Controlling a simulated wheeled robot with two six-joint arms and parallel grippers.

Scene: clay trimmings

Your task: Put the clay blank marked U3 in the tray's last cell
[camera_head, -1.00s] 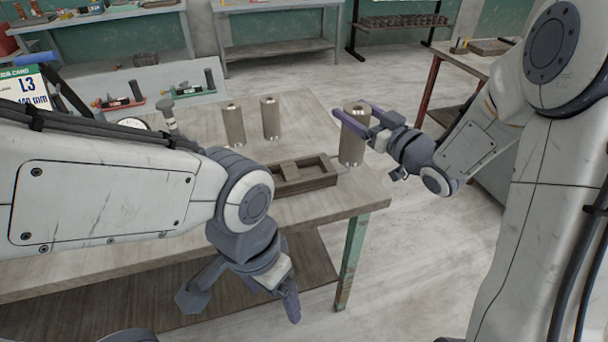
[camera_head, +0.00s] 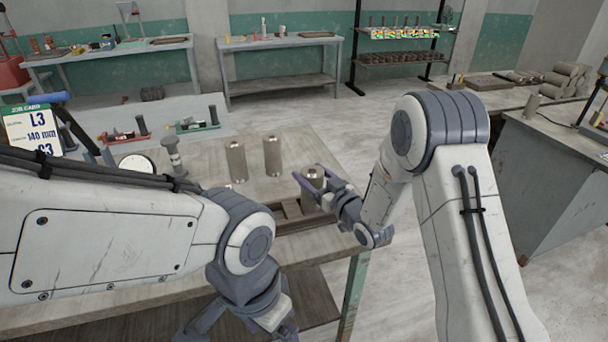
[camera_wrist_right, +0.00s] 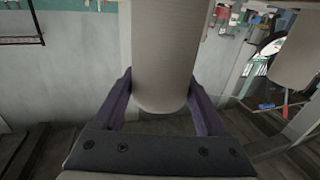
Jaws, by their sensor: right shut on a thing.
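My right gripper (camera_head: 316,184) is shut on a grey-brown cylindrical clay blank (camera_head: 314,173). It holds the blank over the right part of the dark wooden tray (camera_head: 290,224). In the right wrist view the blank (camera_wrist_right: 166,55) stands between the two purple fingers (camera_wrist_right: 160,105). No U3 mark is readable on it. The gripper and my left arm hide parts of the tray, so its cells show only partly. Two similar blanks, one on the left (camera_head: 236,162) and one on the right (camera_head: 272,157), stand upright behind the tray. My left gripper is mostly cut off at the bottom edge.
A job card (camera_head: 33,130) reading L3, 140 mm stands at the left. A round dial (camera_head: 137,163) and gauge-like tools (camera_head: 195,124) are at the back of the workbench (camera_head: 205,168). My left arm crosses the front left of the bench.

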